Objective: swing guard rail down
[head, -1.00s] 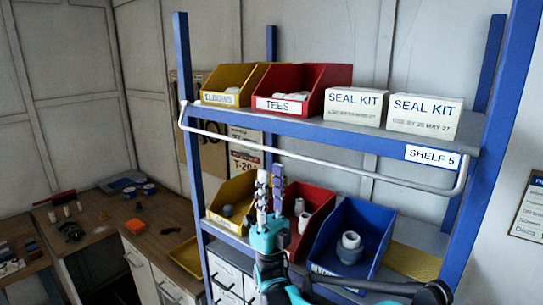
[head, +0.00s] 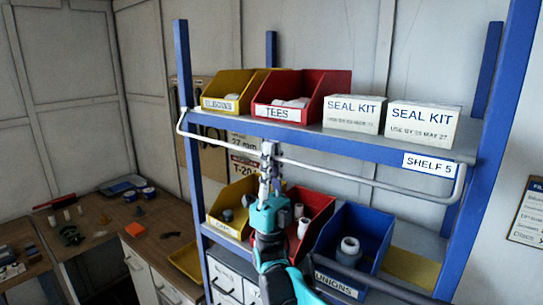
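The guard rail (head: 350,177) is a thin white bar with bent ends, running across the front of the shelf marked SHELF 5 (head: 400,149). In the picture it lies below the shelf's front edge. My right gripper (head: 269,152), teal with grey fingers, points up from below, with its fingertips at the rail left of its middle. The fingers overlap the bar and look close together, but I cannot tell whether they are closed around it. My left gripper is not in view.
The upper shelf holds a yellow bin (head: 225,104), a red TEES bin (head: 283,113) and two SEAL KIT boxes (head: 352,114). Below are a yellow bin, a red bin and a blue bin (head: 375,233) with fittings. Blue posts (head: 188,80) flank the shelves. A workbench (head: 160,222) stands at left.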

